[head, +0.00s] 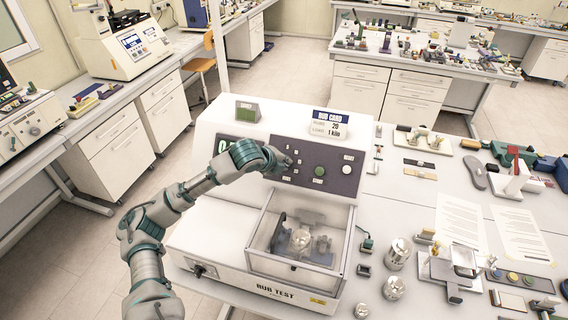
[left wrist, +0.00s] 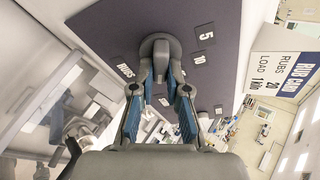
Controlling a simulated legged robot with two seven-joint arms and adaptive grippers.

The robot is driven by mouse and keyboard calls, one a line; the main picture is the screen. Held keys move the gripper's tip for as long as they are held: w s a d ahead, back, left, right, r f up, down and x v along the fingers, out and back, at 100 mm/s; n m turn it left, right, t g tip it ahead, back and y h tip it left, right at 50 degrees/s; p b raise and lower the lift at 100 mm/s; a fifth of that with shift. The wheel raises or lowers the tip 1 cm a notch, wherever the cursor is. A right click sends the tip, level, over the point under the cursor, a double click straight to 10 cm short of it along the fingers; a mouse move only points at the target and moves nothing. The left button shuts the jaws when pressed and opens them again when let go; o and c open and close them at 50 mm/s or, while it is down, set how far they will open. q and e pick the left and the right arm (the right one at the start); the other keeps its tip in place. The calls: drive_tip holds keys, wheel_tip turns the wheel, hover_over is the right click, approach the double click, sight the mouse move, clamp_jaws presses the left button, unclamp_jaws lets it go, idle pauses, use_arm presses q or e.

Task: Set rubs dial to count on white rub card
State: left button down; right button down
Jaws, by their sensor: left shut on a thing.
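The white rub card (head: 329,131) with a blue header stands on top of the rub test machine (head: 223,230); it also shows in the left wrist view (left wrist: 281,77), reading RUBS 20 and a load line. My left gripper (head: 279,160) reaches the dark control panel (head: 336,171). In the left wrist view its two fingers (left wrist: 161,86) are closed on the grey rubs dial (left wrist: 160,48). Labels 5, 10 and RUBS show around the dial; other marks are partly hidden by the fingers. In the head view the gripper hides the dial. My right gripper is not in view.
A clear-walled chamber (head: 300,238) stands at the machine's front. A green button (head: 319,171) and a white button (head: 348,170) sit right of the dial. Metal weights (head: 398,254), papers (head: 460,220) and fixtures crowd the bench to the right.

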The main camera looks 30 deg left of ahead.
use_arm(q)
drive_tip(key=shift+s+f+m+g, duration=0.1)
drive_tip(key=shift+f+m+g, duration=0.25)
drive_tip(key=shift+m, duration=0.25)
drive_tip(key=c, duration=1.2)
unclamp_jaws()
drive_tip(key=shift+o, duration=0.2)
drive_tip(key=shift+a+r, duration=0.1)
drive_tip(key=v, duration=1.1)
drive_tip(key=shift+s+r, duration=0.2)
drive_tip(key=shift+s, duration=0.05)
